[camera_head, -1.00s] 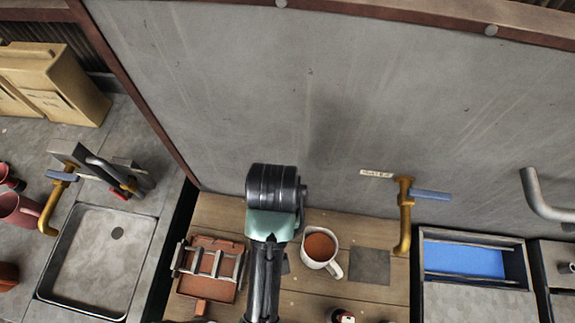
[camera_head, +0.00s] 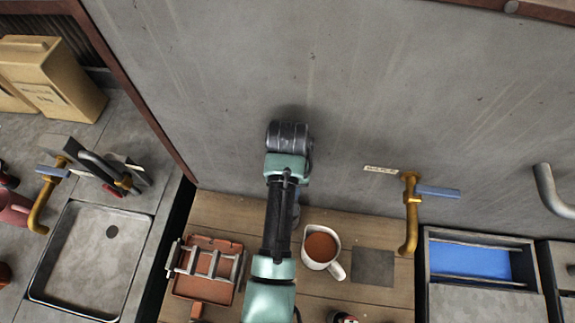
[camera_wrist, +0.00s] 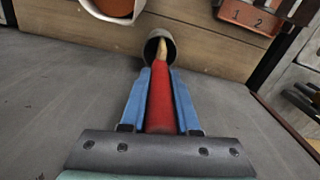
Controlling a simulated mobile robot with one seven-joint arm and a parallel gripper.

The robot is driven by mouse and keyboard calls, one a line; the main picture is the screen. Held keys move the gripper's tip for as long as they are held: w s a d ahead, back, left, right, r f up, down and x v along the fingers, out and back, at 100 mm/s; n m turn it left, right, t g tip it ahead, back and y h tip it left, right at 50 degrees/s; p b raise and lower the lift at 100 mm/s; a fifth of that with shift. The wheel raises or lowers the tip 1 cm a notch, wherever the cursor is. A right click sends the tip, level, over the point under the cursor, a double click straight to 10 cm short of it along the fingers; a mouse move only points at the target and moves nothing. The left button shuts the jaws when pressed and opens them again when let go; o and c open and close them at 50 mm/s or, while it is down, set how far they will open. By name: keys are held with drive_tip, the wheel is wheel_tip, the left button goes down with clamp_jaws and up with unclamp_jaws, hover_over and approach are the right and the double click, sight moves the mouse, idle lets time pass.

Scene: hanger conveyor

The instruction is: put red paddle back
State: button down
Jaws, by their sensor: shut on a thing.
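The red paddle (camera_wrist: 160,100) is between the two blue fingers of my gripper (camera_wrist: 160,85) in the wrist view, and the fingers are shut on it. A pale wooden part (camera_wrist: 161,50) continues from its far end. That end points at a grey round cup-like holder (camera_wrist: 153,40) and appears to overlap its opening; I cannot tell how far inside it is. In the head view my arm hides the gripper and the paddle near the grey wall.
A white mug of brown liquid (camera_head: 321,247) stands on the wooden counter (camera_head: 345,300). A red tray with a metal rack (camera_head: 206,268) is left of my arm. A brass tap (camera_head: 410,220) and a blue-bottomed basin (camera_head: 465,260) are at right. A sink (camera_head: 90,262) is at left.

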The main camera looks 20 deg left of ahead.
drive_tip(key=shift+f+p, duration=0.35)
drive_tip(key=shift+f, duration=1.6)
drive_tip(key=shift+f, duration=0.15)
drive_tip(key=c, duration=0.7)
unclamp_jaws()
drive_tip(key=shift+o, duration=0.2)
wheel_tip(320, 180, up, 12)
drive_tip(key=shift+f+b, duration=0.25)
drive_tip(key=shift+b, duration=0.1)
drive_tip(key=shift+r+p, duration=0.45)
drive_tip(key=shift+p, duration=0.05)
